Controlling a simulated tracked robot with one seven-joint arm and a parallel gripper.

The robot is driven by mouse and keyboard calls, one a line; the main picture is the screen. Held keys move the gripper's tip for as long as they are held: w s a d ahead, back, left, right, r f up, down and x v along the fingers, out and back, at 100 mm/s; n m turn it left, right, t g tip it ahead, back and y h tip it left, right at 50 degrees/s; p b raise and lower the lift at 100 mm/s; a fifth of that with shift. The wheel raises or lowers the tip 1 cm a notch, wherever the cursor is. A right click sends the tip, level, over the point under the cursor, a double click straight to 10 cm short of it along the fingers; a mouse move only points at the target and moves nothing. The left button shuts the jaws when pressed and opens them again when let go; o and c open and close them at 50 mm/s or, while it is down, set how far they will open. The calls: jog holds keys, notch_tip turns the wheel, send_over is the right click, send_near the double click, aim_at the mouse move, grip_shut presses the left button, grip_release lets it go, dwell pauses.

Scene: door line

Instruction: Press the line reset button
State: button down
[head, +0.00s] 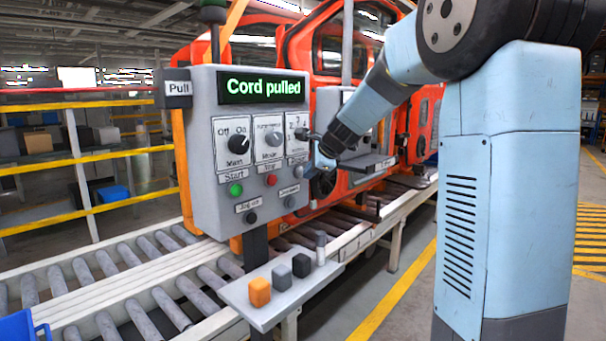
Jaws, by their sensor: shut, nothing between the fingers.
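The label (289,190) over the grey button is too small to read surely, so I cannot confirm which is line reset. My gripper (315,149) is shut and empty at the panel's right edge, above and right of the grey button. It partly hides that side; contact cannot be told.
Above the buttons are a black selector (238,143) and a grey selector (274,138). A shelf (278,293) with an orange block (260,291) and dark blocks juts out below. A roller conveyor (128,283) runs behind.

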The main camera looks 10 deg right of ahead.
jog(key=shift+w+a, duration=0.25)
jog(key=shift+w, duration=0.1)
dwell(0.7)
dwell(0.4)
jog(key=shift+s+d, duration=0.55)
jog(key=shift+s, duration=0.25)
jog(key=shift+d, duration=0.1)
jog(key=s+d, duration=0.1)
jog(key=s, duration=0.1)
jog(key=s+d, duration=0.1)
jog(key=s, duration=0.1)
jog(key=shift+d, duration=0.4)
dwell(0.4)
